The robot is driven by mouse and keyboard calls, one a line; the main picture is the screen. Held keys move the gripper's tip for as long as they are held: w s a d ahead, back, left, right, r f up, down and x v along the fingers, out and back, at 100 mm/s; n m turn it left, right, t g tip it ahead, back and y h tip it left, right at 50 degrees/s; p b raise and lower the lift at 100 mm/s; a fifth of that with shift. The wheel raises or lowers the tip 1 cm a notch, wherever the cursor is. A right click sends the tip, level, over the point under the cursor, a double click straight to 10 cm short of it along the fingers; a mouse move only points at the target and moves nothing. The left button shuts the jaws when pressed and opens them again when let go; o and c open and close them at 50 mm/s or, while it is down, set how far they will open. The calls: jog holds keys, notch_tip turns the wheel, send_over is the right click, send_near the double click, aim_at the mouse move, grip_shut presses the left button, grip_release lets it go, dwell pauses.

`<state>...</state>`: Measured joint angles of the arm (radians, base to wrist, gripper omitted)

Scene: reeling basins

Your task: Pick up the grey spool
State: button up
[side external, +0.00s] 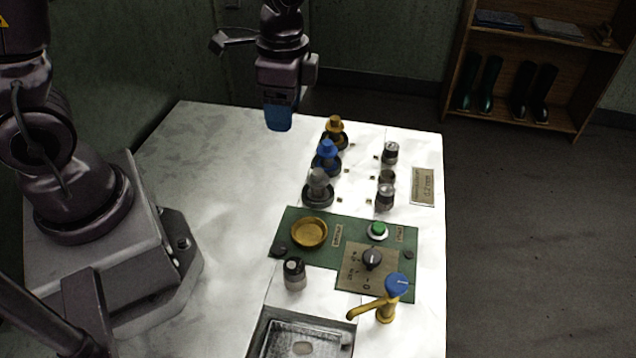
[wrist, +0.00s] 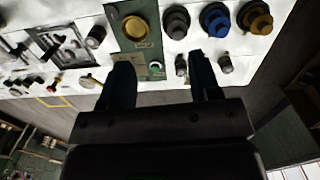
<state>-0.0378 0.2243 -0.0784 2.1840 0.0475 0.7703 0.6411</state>
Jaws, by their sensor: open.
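The grey spool (side external: 318,185) stands upright in a dark round holder on the white table, nearest the green panel in a row of three. In the wrist view the grey spool (wrist: 177,22) is at the top, left of the blue spool. The blue spool (side external: 327,156) and the yellow spool (side external: 335,130) stand behind it in the side view. My gripper (side external: 278,118) is above the far part of the table, left of the yellow spool and away from the grey one. In the wrist view my gripper (wrist: 162,82) has its two dark fingers apart with nothing between them.
A green panel (side external: 290,243) carries a brass dish (side external: 309,232), a green button (side external: 378,230) and a dial (side external: 372,259). Several small grey-capped jars (side external: 385,197) stand right of the spools. A yellow tap (side external: 386,308) and a basin (side external: 303,340) are at the front.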

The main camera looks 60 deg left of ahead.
aim_at(318, 171)
jog(key=w+f+m, duration=0.1)
jog(key=f+m, duration=0.2)
jog(key=f, duration=0.3)
jog(key=w+d+f+m, duration=0.1)
jog(key=w+f+m, duration=0.1)
jog(key=f, duration=0.4)
jog(key=w+f+m, duration=0.2)
jog(key=f+m, duration=0.2)
jog(key=f, duration=0.2)
jog(key=shift+w+d+m, duration=0.15)
jog(key=shift+m, duration=0.25)
jog(key=shift+r, duration=0.1)
jog(key=shift+c, duration=0.2)
jog(key=c, duration=0.6)
